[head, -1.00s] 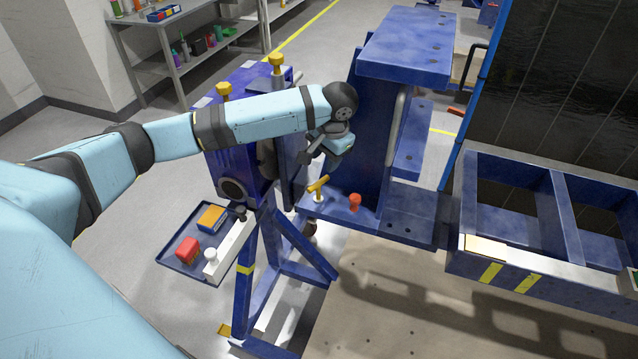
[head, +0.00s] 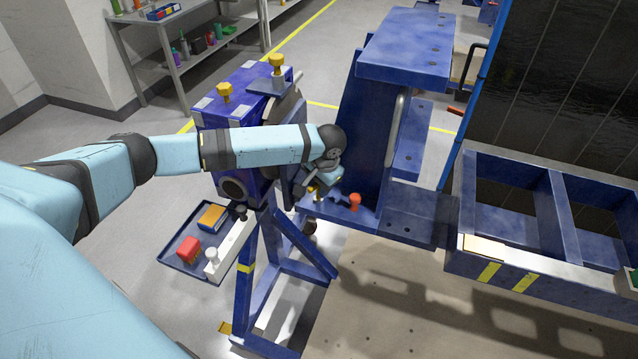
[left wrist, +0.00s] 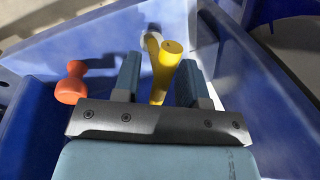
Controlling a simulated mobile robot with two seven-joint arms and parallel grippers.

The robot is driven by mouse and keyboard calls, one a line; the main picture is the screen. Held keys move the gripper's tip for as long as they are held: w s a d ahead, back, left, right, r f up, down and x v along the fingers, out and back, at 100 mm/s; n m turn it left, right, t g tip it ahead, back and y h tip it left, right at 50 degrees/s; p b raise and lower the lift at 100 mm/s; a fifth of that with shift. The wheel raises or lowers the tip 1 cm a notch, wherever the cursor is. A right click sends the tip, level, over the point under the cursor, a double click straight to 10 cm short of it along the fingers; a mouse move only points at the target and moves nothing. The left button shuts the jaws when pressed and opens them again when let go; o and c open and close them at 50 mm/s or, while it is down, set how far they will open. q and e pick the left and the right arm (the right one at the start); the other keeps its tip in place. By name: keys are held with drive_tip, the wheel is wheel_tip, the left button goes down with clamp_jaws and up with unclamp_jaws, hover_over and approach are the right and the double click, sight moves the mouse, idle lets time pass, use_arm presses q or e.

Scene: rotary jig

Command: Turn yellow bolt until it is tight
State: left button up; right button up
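The yellow bolt (head: 312,192) with a T-shaped handle stands on the blue ledge of the jig, left of a red-orange knob (head: 354,202). My left gripper (head: 318,182) is right over it and hides part of it in the head view. In the left wrist view, the yellow bolt (left wrist: 165,70) lies between the two spread fingers of my left gripper (left wrist: 158,80). A gap shows on its left side; whether the right finger touches it I cannot tell. The red-orange knob (left wrist: 72,82) stands outside the left finger. My right gripper is not in view.
Two other yellow-headed bolts, one at the left (head: 225,93) and one at the right (head: 277,64), stand on top of the blue jig stand. A tall blue bracket (head: 372,130) rises close to the gripper. A small tray (head: 172,262) holds a red and an orange block.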

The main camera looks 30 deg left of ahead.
use_arm(q)
clamp_jaws()
